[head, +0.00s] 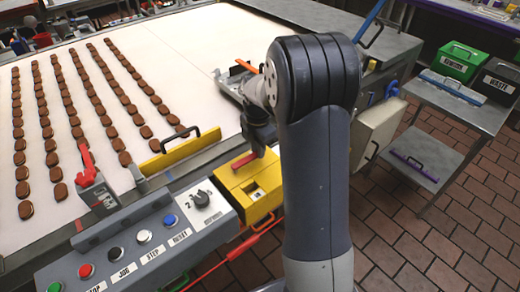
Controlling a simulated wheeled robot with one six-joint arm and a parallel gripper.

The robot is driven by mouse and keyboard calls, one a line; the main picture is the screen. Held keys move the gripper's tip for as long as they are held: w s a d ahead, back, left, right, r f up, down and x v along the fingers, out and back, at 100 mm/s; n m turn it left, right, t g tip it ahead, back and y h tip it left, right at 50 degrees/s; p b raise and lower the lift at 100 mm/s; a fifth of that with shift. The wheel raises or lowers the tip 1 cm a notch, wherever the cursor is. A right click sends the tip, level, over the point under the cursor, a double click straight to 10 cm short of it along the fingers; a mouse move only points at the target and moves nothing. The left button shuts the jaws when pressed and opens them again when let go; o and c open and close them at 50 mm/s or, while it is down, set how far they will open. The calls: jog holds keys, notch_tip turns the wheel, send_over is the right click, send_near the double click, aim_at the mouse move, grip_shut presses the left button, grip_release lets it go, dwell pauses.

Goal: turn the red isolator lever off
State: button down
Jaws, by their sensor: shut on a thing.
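The red isolator lever (243,162) is a short red bar on top of a yellow box (233,181) at the right end of the control panel. The box has a small pale label on its front. My gripper (259,151) points down over the box and is shut on the lever near its right end. My arm hides part of the box's right side, and the fingertips are small and dark, so the exact grip is hard to make out.
A grey control panel (150,222) with several coloured buttons and a black knob (201,198) lies left of the box. Another red handle (86,163) stands by the belt (150,50), which carries rows of brown biscuits. A yellow guard (167,157) is behind.

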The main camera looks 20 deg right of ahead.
jog(key=shift+w, duration=0.25)
dwell(0.3)
jog(key=c, duration=1.3)
grip_release()
jog(key=shift+r, duration=0.15)
notch_tip(320, 180, up, 11)
jog(key=shift+a+f+b, duration=0.1)
jog(key=shift+f+b, duration=0.1)
jog(key=shift+b, duration=0.2)
jog(key=shift+f, duration=0.1)
notch_tip(320, 180, down, 11)
jog(key=shift+s+r+p, duration=0.1)
jog(key=shift+p, duration=0.35)
jog(key=shift+s, duration=0.15)
